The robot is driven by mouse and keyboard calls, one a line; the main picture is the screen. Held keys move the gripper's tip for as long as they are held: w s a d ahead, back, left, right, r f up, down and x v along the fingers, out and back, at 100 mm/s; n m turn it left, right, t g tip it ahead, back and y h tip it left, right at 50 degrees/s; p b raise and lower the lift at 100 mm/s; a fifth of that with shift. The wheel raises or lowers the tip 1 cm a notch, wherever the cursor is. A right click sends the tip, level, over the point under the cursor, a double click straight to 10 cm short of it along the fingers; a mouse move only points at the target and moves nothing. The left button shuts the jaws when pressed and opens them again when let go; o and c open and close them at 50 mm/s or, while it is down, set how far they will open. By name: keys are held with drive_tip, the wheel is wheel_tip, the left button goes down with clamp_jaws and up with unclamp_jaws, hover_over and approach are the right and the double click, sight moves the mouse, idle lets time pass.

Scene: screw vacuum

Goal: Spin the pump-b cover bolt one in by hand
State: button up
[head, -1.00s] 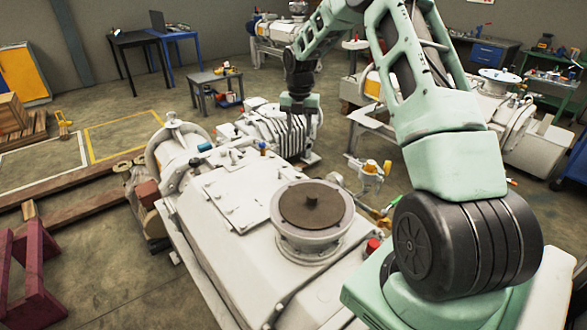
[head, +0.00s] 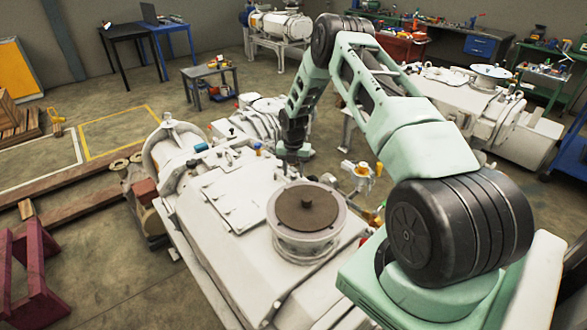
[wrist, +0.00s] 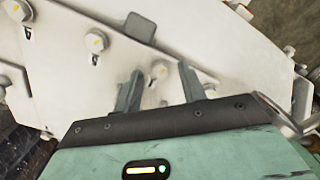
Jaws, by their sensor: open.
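A large white pump (head: 200,240) with a flat bolted cover plate (head: 228,205) stands in front of me; no label shows which pump it is. My gripper (head: 290,158) is low over the pump's far end, beside the round flange. In the wrist view its two fingers (wrist: 160,78) are apart and empty, above a white plate (wrist: 60,65). Another yellow-marked bolt (wrist: 97,43) sits up and to the left, with more at the left edge. I cannot tell whether the fingers touch anything.
The round flange with a brown disc (head: 306,208) rises close to my arm. A dark block (wrist: 139,27) lies on the plate beyond the fingers. A grey table (head: 210,75) is farther back.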

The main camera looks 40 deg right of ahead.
clamp_jaws()
drive_tip(key=shift+f+m+b, duration=0.15)
drive_tip(key=shift+m+b, duration=0.15)
drive_tip(key=shift+b, duration=0.1)
